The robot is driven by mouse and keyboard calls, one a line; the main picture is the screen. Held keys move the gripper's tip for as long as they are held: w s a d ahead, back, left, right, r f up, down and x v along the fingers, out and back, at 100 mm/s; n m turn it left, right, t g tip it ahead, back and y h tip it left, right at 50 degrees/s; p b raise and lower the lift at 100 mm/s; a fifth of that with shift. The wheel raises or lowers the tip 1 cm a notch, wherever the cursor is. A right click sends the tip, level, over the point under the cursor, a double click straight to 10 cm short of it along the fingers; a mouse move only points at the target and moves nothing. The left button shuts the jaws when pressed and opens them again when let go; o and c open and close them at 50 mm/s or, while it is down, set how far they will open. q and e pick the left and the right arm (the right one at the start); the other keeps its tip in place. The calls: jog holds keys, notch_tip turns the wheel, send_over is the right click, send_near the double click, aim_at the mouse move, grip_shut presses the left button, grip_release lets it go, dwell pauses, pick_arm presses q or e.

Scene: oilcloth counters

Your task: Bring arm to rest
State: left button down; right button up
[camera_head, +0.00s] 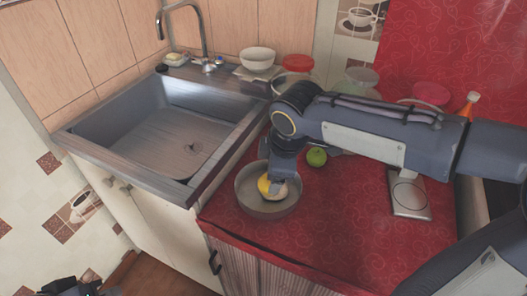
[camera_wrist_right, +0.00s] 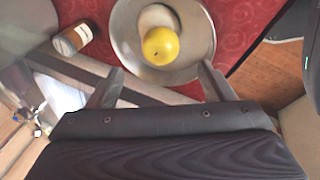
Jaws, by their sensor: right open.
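My right arm reaches in from the right in the head view. Its gripper (camera_head: 274,184) points down at a round metal pan (camera_head: 252,205) on the red counter. A yellow fruit (camera_head: 264,185) lies in the pan, partly hidden by the gripper. In the right wrist view the gripper (camera_wrist_right: 160,86) is open with nothing between its fingers. The pan (camera_wrist_right: 125,30) and the yellow fruit (camera_wrist_right: 160,46) lie beyond the fingertips, with a pale item partly hidden behind the fruit. My left gripper (camera_head: 76,289) shows only in part at the bottom left edge; its fingers are unclear.
A metal sink (camera_head: 165,140) is left of the pan. A green apple (camera_head: 316,157), bowls (camera_head: 257,58) and an orange-capped bottle (camera_head: 469,104) stand farther back. A labelled jar (camera_wrist_right: 74,39) shows in the wrist view. The red counter front (camera_head: 330,245) is clear.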

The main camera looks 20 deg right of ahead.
jog(key=s+d+r+m+t+y+p, duration=0.1)
jog(key=s+d+r+m+p, duration=0.2)
jog(key=s+m+p, duration=0.2)
jog(key=s+d+r+m+y+p, duration=0.2)
jog(key=s+m+p, duration=0.4)
jog(key=s+m, duration=0.5)
notch_tip(320, 180, up, 2)
jog(key=shift+s+d+r+t+p, duration=0.2)
jog(key=shift+s+d+t+p, duration=0.15)
jog(key=shift+s+d, duration=0.4)
